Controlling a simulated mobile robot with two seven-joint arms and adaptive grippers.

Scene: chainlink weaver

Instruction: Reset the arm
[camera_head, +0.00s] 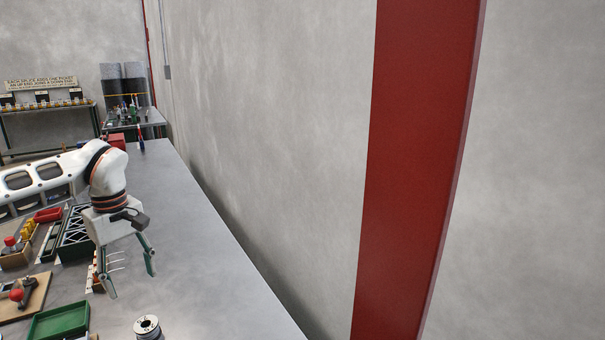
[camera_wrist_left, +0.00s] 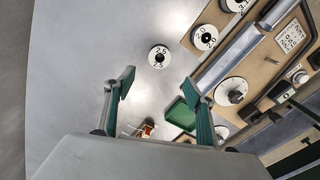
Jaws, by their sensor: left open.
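My left gripper (camera_head: 131,283) hangs fingers-down over the grey table (camera_head: 215,255), with its two fingers spread apart and nothing visible between them. It also shows in the left wrist view (camera_wrist_left: 160,92), with green pads on the fingers. My left arm reaches in from the left edge and bends down at the wrist. My right gripper is in neither view.
A wire spool (camera_head: 147,328) stands near the front, with a green tray (camera_head: 58,322) to its left. A board with a red-knobbed lever (camera_head: 22,294) lies at far left. The table's right part is clear, beside a concrete wall and red pillar (camera_head: 415,160).

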